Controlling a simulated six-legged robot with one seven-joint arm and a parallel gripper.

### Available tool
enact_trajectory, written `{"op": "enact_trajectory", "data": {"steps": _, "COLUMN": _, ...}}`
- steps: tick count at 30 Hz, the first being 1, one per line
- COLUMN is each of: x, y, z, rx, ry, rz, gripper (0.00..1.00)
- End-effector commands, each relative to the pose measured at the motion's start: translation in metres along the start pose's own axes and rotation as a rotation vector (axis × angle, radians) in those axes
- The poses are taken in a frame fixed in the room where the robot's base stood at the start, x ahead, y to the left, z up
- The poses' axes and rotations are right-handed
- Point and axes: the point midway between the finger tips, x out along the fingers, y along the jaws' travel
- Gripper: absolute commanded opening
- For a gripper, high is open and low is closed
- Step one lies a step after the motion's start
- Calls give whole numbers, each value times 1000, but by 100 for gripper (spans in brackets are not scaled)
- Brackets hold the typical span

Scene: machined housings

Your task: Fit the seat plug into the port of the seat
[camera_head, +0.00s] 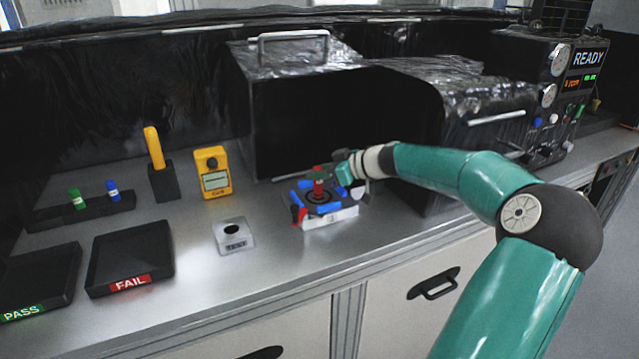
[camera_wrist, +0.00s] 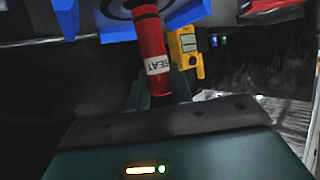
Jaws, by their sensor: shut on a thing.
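The red plug (camera_wrist: 152,45) has a white band reading SEAT and stands between the fingers of my gripper (camera_wrist: 158,98) in the wrist view. In the head view the red plug (camera_head: 319,188) looks upright over the dark round middle of a white block with blue clamps (camera_head: 345,212). My gripper (camera_head: 342,172) is shut on the plug from the right. The plug's far end meets the dark ringed face in the wrist view; I cannot tell whether it is inside an opening. A metal plate with a dark hole (camera_head: 247,240) lies left of the block; its label is too small to read surely.
A yellow meter (camera_head: 214,181) and a yellow-handled tool in a black holder (camera_head: 163,183) stand behind. FAIL (camera_head: 100,285) and PASS (camera_head: 60,295) trays lie left. A rack (camera_head: 55,218) holds green and blue plugs. A black open box (camera_head: 262,165) stands close behind the block.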

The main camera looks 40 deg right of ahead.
Motion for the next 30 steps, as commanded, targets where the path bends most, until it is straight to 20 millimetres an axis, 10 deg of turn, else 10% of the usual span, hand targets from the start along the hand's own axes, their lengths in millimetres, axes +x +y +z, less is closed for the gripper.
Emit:
{"op": "enact_trajectory", "data": {"steps": 18, "x": 15, "y": 3, "z": 34, "rx": 1, "ry": 1, "rz": 0, "gripper": 0}}
{"op": "enact_trajectory", "data": {"steps": 19, "x": 15, "y": 3, "z": 34, "rx": 1, "ry": 1, "rz": 0, "gripper": 24}}
{"op": "enact_trajectory", "data": {"steps": 22, "x": 15, "y": 3, "z": 34, "rx": 0, "ry": 1, "rz": 1, "gripper": 44}}
{"op": "enact_trajectory", "data": {"steps": 30, "x": 15, "y": 3, "z": 33, "rx": 0, "ry": 1, "rz": 1, "gripper": 44}}
